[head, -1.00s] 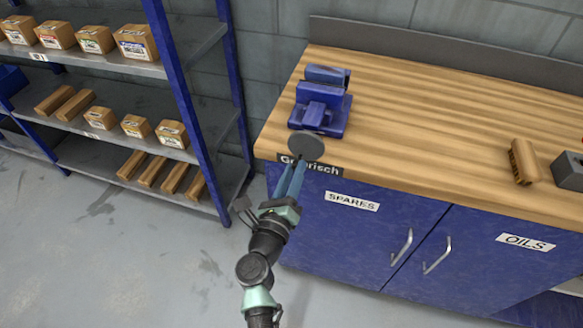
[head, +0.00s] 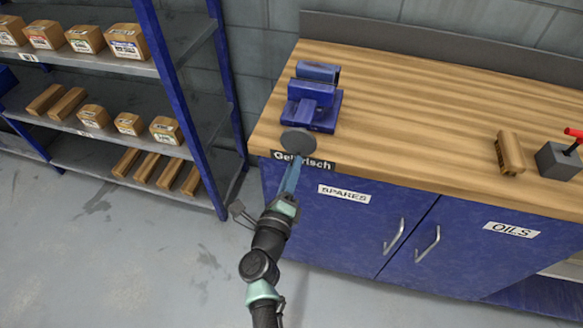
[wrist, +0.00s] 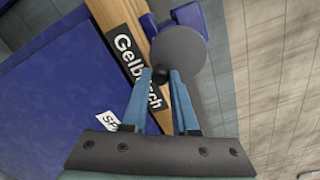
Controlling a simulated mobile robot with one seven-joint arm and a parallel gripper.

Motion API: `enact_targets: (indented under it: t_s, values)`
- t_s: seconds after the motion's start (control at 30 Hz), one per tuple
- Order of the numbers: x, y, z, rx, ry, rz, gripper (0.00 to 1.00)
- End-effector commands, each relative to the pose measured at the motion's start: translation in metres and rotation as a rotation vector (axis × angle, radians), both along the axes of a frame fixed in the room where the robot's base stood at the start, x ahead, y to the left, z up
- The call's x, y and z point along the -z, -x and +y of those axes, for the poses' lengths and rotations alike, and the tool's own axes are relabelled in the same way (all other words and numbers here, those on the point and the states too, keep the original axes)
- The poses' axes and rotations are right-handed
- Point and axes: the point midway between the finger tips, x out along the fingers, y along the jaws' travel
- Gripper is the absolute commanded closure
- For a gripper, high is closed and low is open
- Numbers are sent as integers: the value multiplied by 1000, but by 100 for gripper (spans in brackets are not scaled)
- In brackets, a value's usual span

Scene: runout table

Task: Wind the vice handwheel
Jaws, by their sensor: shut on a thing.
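The blue vice (head: 312,97) stands on the wooden bench top at its left front corner. Its handwheel, a round dark grey disc (head: 298,141), faces out over the bench's front edge. In the wrist view the handwheel (wrist: 180,52) is large, with a dark knob (wrist: 160,76) on its near rim. My gripper (head: 296,160) is at the lower side of the wheel. In the wrist view the two blue fingers of my gripper (wrist: 160,80) are closed around the knob, one on each side. The fingers hide part of the "Gelbrisch" label.
The bench (head: 420,110) has blue doors marked SPARES and OILS below its top. A wooden brush-like block (head: 510,152) and a grey box with a red-handled lever (head: 560,160) stand at right. A shelf rack (head: 190,110) with boxes is at left.

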Motion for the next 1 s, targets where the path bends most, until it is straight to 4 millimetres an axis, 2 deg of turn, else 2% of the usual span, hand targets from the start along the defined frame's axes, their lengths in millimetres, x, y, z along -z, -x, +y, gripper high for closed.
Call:
enact_targets:
  t_s: [0.3, 0.67, 0.9, 1.0]
  values:
    - [-5, 2, -9, 3, 262, 84, 100]
    - [-5, 2, -10, 3, 307, 98, 100]
    - [-10, 4, -15, 3, 535, 173, 100]
    - [-9, 4, -16, 2, 570, 183, 100]
